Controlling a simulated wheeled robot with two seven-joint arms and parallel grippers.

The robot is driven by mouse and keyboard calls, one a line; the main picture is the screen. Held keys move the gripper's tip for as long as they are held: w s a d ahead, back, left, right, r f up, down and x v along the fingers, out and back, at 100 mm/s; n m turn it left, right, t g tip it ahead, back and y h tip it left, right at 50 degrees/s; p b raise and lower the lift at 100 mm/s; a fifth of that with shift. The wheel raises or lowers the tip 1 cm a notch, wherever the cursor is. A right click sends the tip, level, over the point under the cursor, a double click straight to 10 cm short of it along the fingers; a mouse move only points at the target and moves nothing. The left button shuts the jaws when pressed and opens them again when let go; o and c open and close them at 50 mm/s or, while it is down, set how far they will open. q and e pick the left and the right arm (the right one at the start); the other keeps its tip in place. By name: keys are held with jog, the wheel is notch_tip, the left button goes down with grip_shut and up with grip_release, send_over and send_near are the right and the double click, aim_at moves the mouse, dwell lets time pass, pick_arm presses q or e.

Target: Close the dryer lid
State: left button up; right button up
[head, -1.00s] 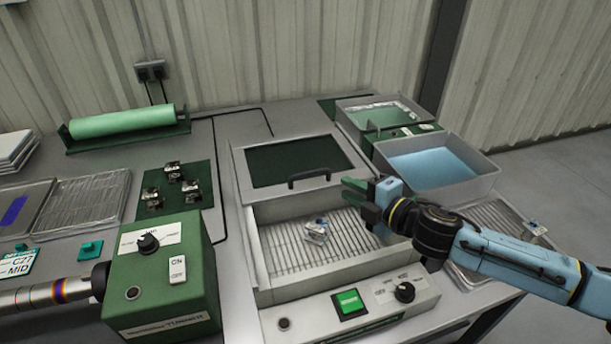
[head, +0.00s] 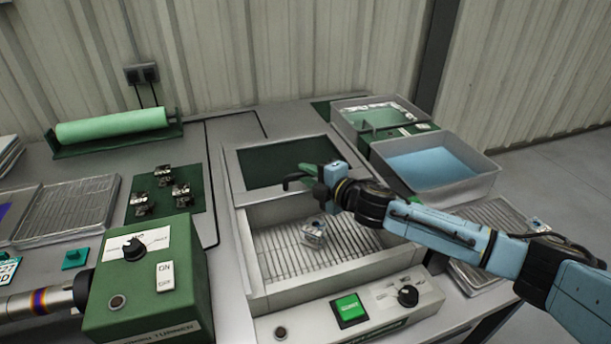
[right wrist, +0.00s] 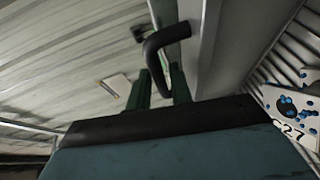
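The dryer (head: 258,285) stands at the middle of the bench, its tray open. Its lid (head: 229,165), a pale frame with a dark green window, lies back behind the tray. The black lid handle (head: 288,183) is at the lid's front edge, partly hidden by my right gripper (head: 303,170). In the right wrist view the curved handle (right wrist: 154,52) runs down between the two green fingers of my right gripper (right wrist: 160,88), which look closed in on it. A small whitish labelled part (head: 314,232) lies on the wire rack in the tray. My left gripper is not in view.
A green control box (head: 150,285) stands left of the dryer. Behind it lies a green mat (head: 190,205) with several small metal parts. A grey tub with blue liquid (head: 436,165) is to the right. A green roller (head: 112,126) lies at the back left.

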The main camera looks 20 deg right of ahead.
jog(key=shift+w+a+f, duration=0.1)
jog(key=shift+w+a, duration=0.2)
jog(key=shift+w, duration=0.3)
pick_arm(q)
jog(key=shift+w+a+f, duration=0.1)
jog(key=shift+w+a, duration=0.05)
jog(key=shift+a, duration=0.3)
pick_arm(e)
jog(key=shift+c, duration=0.4)
grip_shut()
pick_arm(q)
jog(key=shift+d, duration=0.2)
